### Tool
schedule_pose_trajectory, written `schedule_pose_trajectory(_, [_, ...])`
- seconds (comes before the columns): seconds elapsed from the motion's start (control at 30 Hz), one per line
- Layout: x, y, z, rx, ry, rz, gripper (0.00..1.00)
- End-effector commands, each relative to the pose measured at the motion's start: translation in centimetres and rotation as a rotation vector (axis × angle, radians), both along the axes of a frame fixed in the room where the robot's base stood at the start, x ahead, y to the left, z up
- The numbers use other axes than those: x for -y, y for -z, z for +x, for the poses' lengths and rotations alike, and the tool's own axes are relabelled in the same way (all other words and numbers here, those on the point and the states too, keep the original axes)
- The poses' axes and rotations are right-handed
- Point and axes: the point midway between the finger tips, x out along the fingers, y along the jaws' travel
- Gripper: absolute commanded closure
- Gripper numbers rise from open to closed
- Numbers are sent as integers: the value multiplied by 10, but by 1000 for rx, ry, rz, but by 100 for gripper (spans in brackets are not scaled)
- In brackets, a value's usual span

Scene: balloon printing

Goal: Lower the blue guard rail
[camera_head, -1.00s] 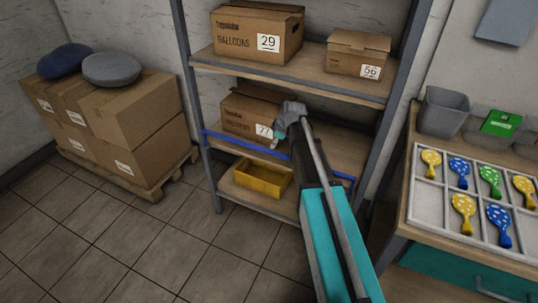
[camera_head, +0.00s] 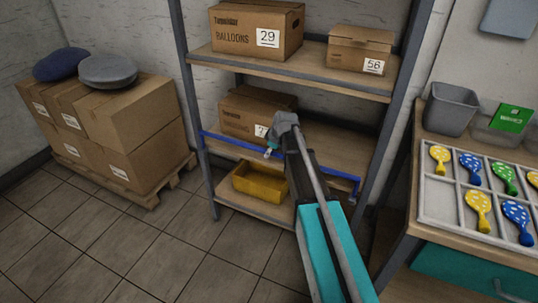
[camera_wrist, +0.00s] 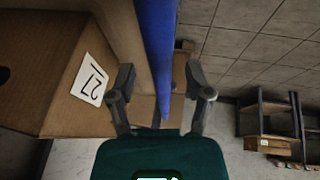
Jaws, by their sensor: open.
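In the wrist view the rail (camera_wrist: 156,50) runs down the picture and passes between the two fingers of my gripper (camera_wrist: 162,98). The fingers stand apart on either side of it, and I cannot tell whether either touches it. In the head view my gripper (camera_head: 270,152) is at the middle of the rail, and my arm hides part of the rail to its right. The carton (camera_wrist: 75,75) is left of the gripper in the wrist view.
Cartons 29 (camera_head: 255,30) and 56 (camera_head: 358,52) stand on the shelf above. A yellow bin (camera_head: 260,183) is on the shelf below. A table with a balloon tray (camera_head: 432,205) stands at right. Stacked cartons (camera_head: 130,110) are at left, with open floor in front.

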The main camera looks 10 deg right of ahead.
Motion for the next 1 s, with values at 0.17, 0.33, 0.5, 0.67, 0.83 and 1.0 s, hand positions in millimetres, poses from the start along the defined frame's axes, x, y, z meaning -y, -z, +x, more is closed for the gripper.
schedule_pose_trajectory(0.17, [-1,5,2,0,0,0,35])
schedule_pose_trajectory(0.33, [-2,5,2,0,0,0,35])
schedule_pose_trajectory(0.5, [-2,5,2,0,-1,0,35])
schedule_pose_trajectory(0.67, [-2,5,2,0,-1,0,65])
schedule_pose_trajectory(0.83, [-2,5,2,0,-1,0,96])
schedule_pose_trajectory(1.0, [-2,5,3,1,-1,-1,100])
